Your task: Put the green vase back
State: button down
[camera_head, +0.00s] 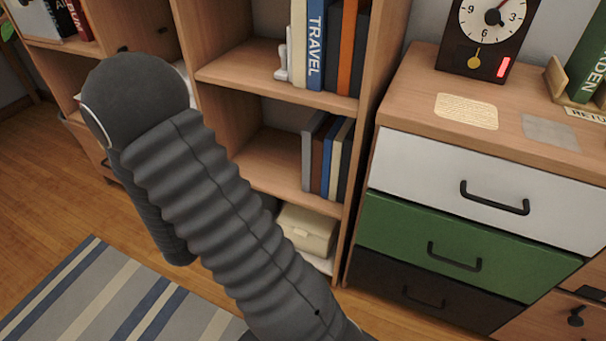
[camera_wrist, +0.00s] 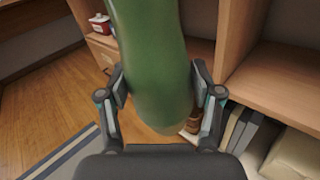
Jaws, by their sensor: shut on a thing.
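In the wrist view, my gripper (camera_wrist: 160,100) is shut on the green vase (camera_wrist: 152,55), with one finger on each side of it. The vase is a smooth, rounded green body, and its upper part runs out of the top of the picture. It is held in the air in front of the wooden shelving. In the head view, my dark ribbed arm crosses the left and middle, and neither the gripper nor the vase can be seen there.
A wooden bookshelf (camera_head: 284,177) with several books stands in the middle. To its right is a dresser with white, green (camera_head: 440,250) and dark drawers, carrying a clock (camera_head: 488,35) and cards. A striped rug (camera_head: 95,300) lies on the wooden floor. A cream box (camera_head: 308,230) sits low.

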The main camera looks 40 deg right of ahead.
jog(key=s+d+r+m+g+h+b, duration=0.1)
jog(key=s+d+r+m+g+h, duration=0.15)
jog(key=d+m+g+h, duration=0.3)
jog(key=s+d+r+m+g+h, duration=0.1)
jog(key=s+d+m+g+h, duration=0.25)
jog(key=d, duration=0.25)
jog(key=s+f+m+g+b, duration=0.1)
jog(key=s+f+m+g, duration=0.1)
jog(key=s+m+g, duration=1)
jog(key=w+d+n+g, duration=0.15)
jog(key=w+d, duration=0.25)
jog(key=d, duration=0.5)
jog(key=w+d+n+g, duration=0.15)
jog(key=w+d, duration=0.25)
jog(key=d, duration=0.5)
jog(key=shift+t+h, duration=0.3)
jog(key=shift+w+f+p, duration=0.15)
jog(key=shift+f+p, duration=0.15)
jog(key=shift+f, duration=2.8)
jog(key=shift+d+f, duration=0.1)
jog(key=shift+f, duration=0.15)
jog(key=shift+f, duration=0.25)
